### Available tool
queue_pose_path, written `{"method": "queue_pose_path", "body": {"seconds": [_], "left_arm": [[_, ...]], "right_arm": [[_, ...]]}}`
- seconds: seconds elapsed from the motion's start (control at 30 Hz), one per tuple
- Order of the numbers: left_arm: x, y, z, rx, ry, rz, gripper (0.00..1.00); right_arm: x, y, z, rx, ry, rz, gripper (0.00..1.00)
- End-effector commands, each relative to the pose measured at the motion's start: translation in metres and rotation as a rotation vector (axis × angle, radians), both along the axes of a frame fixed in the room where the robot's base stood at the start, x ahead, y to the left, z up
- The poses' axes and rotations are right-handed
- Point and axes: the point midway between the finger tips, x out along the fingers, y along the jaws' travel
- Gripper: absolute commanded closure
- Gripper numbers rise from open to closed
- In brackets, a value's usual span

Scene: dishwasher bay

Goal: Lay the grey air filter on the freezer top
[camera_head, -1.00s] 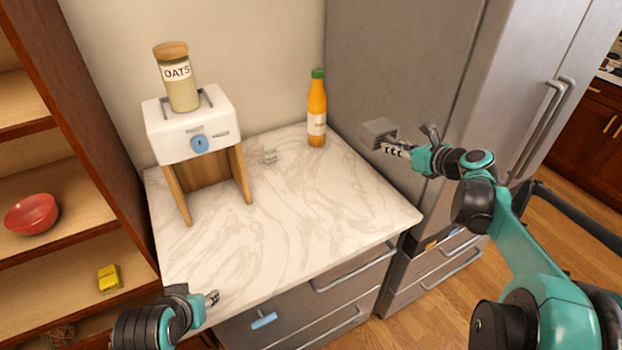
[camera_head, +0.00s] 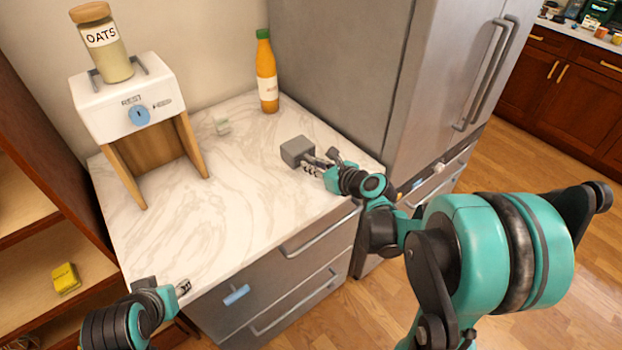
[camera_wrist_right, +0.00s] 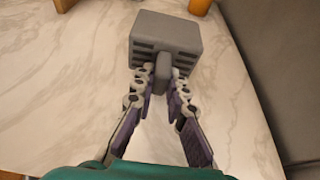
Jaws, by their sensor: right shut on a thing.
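The grey air filter (camera_head: 298,150) is a small grey block with slotted sides and a tab. It also shows in the right wrist view (camera_wrist_right: 166,38). My right gripper (camera_head: 316,163) is shut on the filter's tab, seen between the fingertips in the right wrist view (camera_wrist_right: 160,82). The filter is over the right part of the marble top (camera_head: 235,200) of the freezer (camera_head: 290,280); I cannot tell whether it touches the surface. My left gripper (camera_head: 183,288) is at the front left edge of the freezer, and its fingers are too small to read.
A white dispenser (camera_head: 130,105) with an oats jar (camera_head: 104,45) stands at the back left of the top. A steel fridge (camera_head: 345,75) borders the right side. The middle and front are clear.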

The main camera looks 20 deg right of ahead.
Motion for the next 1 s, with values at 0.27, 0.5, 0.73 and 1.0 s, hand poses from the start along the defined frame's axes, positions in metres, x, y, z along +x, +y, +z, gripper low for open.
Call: {"method": "queue_pose_path", "body": {"seconds": [0.27,0.5,0.73,1.0], "left_arm": [[0.0,0.0,-0.02,0.0,0.0,0.0,0.6],[0.0,0.0,-0.024,0.0,0.0,0.0,0.6],[0.0,0.0,-0.028,0.0,0.0,0.0,0.6],[0.0,0.0,-0.026,0.0,0.0,0.0,0.6]], "right_arm": [[-0.001,0.002,-0.032,0.001,0.0,0.0,1.0],[-0.001,0.002,-0.041,0.001,0.0,0.0,1.0],[-0.001,0.002,-0.045,0.001,0.0,0.0,1.0],[-0.001,0.002,-0.044,0.001,0.0,0.0,0.66]]}}
